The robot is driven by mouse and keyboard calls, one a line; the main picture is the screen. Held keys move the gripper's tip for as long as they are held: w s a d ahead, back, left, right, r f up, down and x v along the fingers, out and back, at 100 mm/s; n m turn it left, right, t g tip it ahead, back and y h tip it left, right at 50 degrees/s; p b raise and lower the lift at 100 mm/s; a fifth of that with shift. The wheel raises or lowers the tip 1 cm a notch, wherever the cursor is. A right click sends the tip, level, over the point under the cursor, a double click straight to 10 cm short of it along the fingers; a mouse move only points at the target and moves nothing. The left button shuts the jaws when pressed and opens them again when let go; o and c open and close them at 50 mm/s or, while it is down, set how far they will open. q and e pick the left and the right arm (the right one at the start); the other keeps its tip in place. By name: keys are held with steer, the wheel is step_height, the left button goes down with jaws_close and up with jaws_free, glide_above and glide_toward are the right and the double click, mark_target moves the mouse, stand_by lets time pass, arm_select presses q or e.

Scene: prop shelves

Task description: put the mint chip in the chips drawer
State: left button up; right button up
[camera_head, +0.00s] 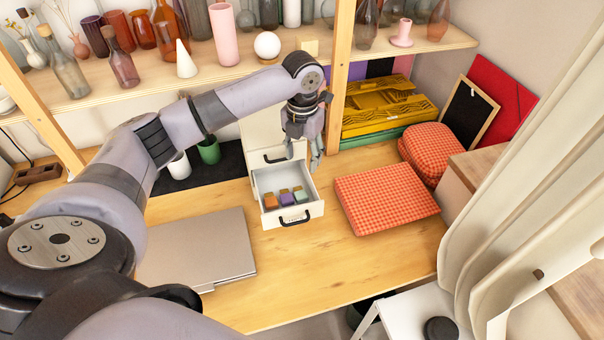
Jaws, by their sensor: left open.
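The open white drawer (264,180) sticks out of a small white drawer unit on the desk. My left gripper (304,154) is open, pointing down above the back right of the drawer, apart from the blocks. I see nothing between its fingers. My right gripper is not in view.
A closed laptop (200,247) lies left of the drawer, and an orange checked cushion (386,197) lies to the right. A green cup (209,151) stands behind on a dark mat. A wooden shelf (150,88) with vases runs above. The desk in front of the drawer is clear.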

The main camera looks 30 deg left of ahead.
arm_select(q)
steer(key=shift+r+b, duration=0.3)
steer(key=shift+r, duration=1.6)
